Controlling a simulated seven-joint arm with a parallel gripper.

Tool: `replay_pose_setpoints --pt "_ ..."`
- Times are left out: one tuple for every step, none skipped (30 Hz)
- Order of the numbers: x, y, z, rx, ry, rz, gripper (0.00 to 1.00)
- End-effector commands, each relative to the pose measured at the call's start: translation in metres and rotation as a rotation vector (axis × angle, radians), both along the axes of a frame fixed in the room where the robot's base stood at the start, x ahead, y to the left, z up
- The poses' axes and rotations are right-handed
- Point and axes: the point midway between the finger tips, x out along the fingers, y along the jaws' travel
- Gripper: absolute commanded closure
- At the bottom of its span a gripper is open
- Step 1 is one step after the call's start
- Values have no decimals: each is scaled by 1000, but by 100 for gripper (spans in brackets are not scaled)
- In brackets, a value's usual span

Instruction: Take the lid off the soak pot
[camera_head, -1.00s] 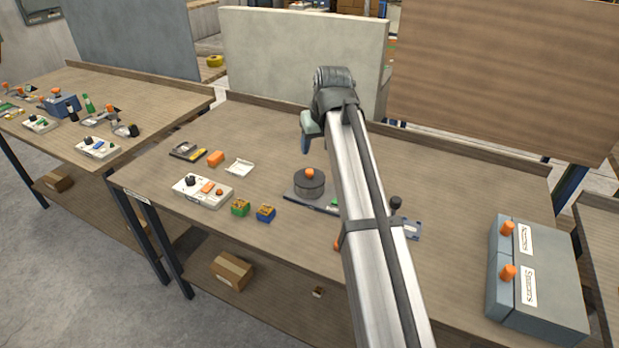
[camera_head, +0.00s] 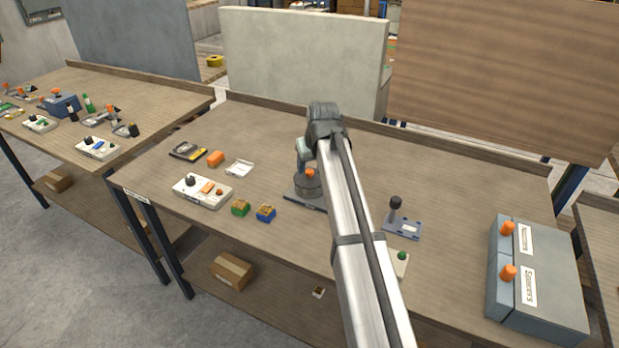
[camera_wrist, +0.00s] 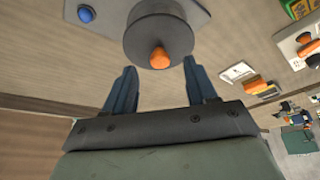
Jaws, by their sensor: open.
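The soak pot (camera_head: 304,190) is a dark grey round pot on a flat grey base, with an orange knob (camera_head: 309,172) on its lid. In the wrist view the round lid (camera_wrist: 140,35) and its orange knob (camera_wrist: 160,57) are just beyond my fingertips. My gripper (camera_wrist: 160,75) is open, with its two blue fingers apart and nothing between them. The knob lies roughly in line with the gap between the fingers. In the head view my gripper (camera_head: 302,160) is at the pot's back left and partly hidden by my arm.
Beside the pot are green and blue small boxes (camera_head: 265,212), a white control box (camera_head: 202,191) and a white tray (camera_head: 239,169). A lever on a blue-grey plate (camera_head: 403,229) and a grey cabinet (camera_head: 545,283) stand to the right. The table behind the pot is clear.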

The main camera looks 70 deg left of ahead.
Motion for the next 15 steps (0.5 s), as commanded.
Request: replay_pose_setpoints --pt "0 5 -6 0 0 0 43" --pt "0 7 -10 -1 0 0 43" --pt "0 8 -16 -1 0 0 43" --pt "0 10 -19 -1 0 0 43" --pt "0 11 -22 -1 0 0 43" --pt "0 12 -24 0 -1 0 43" --pt "0 13 -26 1 -1 0 43" --pt "0 13 -27 1 -1 0 43" --pt "0 13 -27 2 -1 0 43" --pt "0 13 -27 2 -1 0 43" --pt "0 13 -27 2 -1 0 43" --pt "0 13 -27 2 -1 0 43" --pt "0 13 -27 2 -1 0 43" --pt "0 13 -27 2 -1 0 43" --pt "0 13 -27 2 -1 0 47"
